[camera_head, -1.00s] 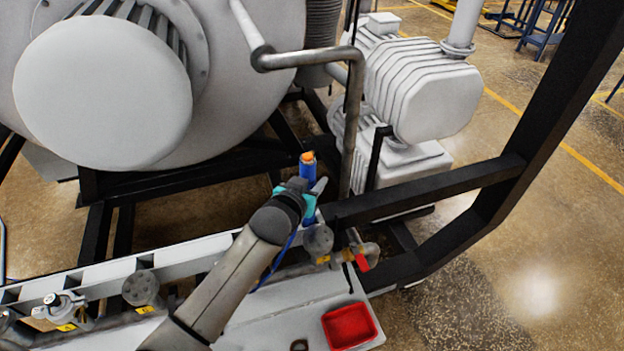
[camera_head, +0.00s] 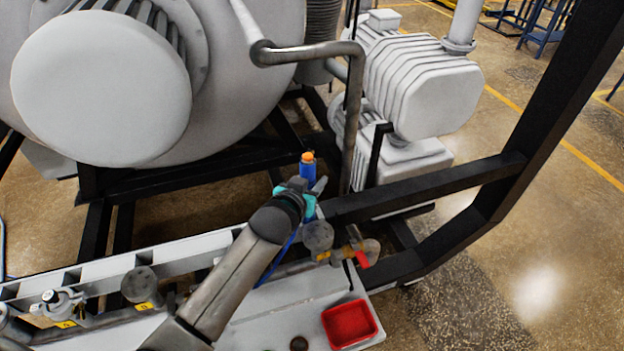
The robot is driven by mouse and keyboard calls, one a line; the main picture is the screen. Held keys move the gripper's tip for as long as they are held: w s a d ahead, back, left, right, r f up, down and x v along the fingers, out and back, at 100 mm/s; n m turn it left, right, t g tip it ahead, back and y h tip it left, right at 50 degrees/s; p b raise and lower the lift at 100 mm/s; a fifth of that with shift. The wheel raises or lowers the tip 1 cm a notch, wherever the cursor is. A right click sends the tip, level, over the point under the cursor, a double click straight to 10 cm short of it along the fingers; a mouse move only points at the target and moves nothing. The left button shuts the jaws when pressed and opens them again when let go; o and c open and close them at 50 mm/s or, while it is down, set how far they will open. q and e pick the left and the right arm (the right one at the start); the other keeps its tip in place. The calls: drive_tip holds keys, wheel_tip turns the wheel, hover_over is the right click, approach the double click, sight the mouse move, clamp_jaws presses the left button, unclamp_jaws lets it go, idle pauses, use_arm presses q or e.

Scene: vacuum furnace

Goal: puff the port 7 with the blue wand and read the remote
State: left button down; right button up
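The blue wand (camera_head: 308,171) has an orange tip and stands nearly upright just beyond the beam. My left gripper (camera_head: 311,192), teal and dark with grey fingers, is at the wand's lower part and appears shut around it. The contact is partly hidden by my wrist. A thin blue hose (camera_head: 278,262) hangs below the wrist. Grey round port fittings line the pipe: one (camera_head: 318,236) is just below the gripper, another (camera_head: 139,285) is further left. Their yellow labels are too small to read surely, so I cannot tell which is port 7. No remote is recognisable. My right gripper is not in view.
A red tray (camera_head: 349,324) lies on the pale shelf (camera_head: 290,302), near a dark round object (camera_head: 299,343). A red-handled valve (camera_head: 362,259) sits right of the near fitting. A bent grey pipe (camera_head: 352,130) rises behind the wand. Black frame beams (camera_head: 430,190) bound the right.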

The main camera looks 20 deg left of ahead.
use_arm(q)
drive_tip(key=shift+c, duration=1.9)
unclamp_jaws()
drive_tip(key=shift+f, duration=0.1)
drive_tip(key=shift+s, duration=0.1)
drive_tip(key=v, duration=1.5)
drive_tip(key=shift+p, duration=0.45)
